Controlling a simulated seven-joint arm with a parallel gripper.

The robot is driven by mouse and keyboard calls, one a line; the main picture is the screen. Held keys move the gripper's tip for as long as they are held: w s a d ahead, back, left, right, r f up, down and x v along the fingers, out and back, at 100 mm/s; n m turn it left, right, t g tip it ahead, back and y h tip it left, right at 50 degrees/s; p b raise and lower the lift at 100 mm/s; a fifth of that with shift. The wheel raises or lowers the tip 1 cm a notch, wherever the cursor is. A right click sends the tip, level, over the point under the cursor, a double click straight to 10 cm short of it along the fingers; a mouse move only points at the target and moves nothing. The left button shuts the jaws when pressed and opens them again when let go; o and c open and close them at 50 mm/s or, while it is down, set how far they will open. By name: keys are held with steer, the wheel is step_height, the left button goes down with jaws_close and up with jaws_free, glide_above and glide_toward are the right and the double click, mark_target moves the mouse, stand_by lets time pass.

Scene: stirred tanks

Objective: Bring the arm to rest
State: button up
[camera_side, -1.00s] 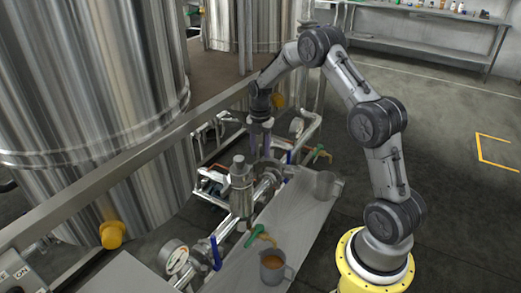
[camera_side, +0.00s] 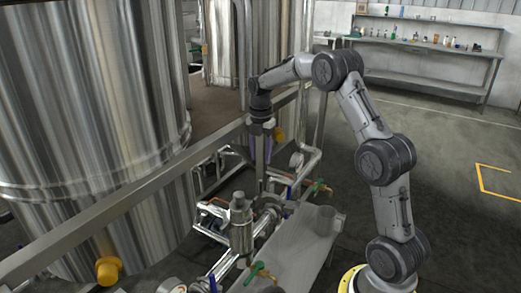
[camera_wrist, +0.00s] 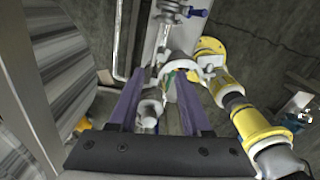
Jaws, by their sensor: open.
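My gripper (camera_side: 262,158) points down above the pipework beside the large steel tank (camera_side: 90,100). In the wrist view its two long purple fingers (camera_wrist: 158,100) stand apart with a gap between them. Nothing shows held between them. Pipes and valves lie beyond the fingers in that view. The fingertips are partly lost against the pipes in the side view, so their exact distance from the pipes cannot be told.
A steel rail (camera_side: 130,200) runs along the tank. The floor at right is clear around a yellow marking (camera_side: 490,180).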

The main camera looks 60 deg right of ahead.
steer(key=shift+r, duration=0.95)
